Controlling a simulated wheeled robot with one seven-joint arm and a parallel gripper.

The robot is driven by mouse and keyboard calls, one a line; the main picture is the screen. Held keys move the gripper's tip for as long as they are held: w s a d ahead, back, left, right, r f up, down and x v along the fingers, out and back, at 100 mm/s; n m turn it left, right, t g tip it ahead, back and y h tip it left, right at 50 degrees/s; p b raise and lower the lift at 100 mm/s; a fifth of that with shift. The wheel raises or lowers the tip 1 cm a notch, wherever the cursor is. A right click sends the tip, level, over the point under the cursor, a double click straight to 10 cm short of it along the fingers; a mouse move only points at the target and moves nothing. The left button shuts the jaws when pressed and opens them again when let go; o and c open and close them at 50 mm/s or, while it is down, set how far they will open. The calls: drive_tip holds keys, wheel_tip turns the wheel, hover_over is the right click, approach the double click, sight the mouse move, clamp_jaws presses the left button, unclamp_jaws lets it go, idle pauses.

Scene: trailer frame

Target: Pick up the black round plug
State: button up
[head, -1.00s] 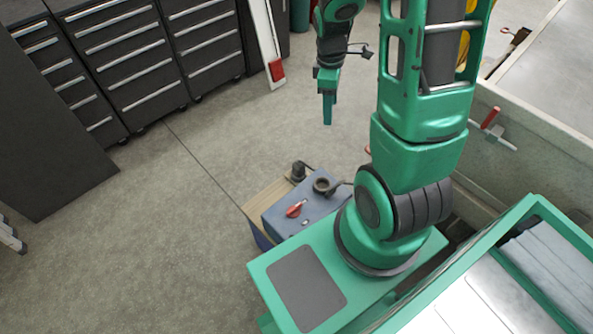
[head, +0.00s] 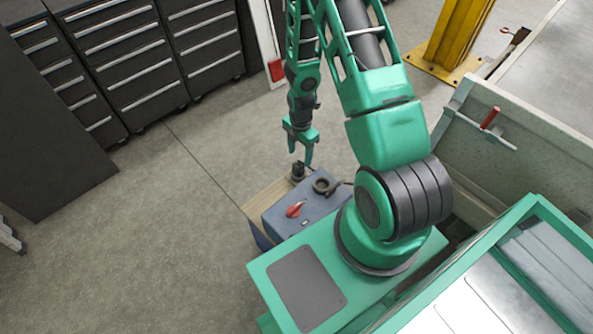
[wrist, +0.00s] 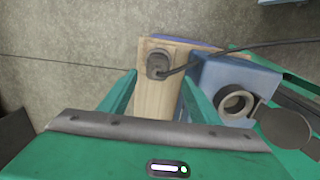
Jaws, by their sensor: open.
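The black round plug (head: 298,171) stands on a light wooden board beside a blue-grey box. In the wrist view the plug (wrist: 158,63) sits on the board's far end, with a black cable running off to the right. My gripper (head: 301,157) is open and empty, pointing down just above the plug. In the wrist view its two green fingers (wrist: 158,82) are spread, and the plug shows between and a little beyond their tips. The fingers do not appear to touch it.
The blue-grey box (head: 283,212) stands right beside the wooden board (head: 262,191). Concrete floor left of the board is clear. A yellow post (head: 455,40) stands at the back right.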

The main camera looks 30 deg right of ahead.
sight(299, 161)
drive_tip(key=shift+w+f, duration=0.15)
drive_tip(key=shift+f, duration=3.9)
drive_tip(key=c, duration=0.8)
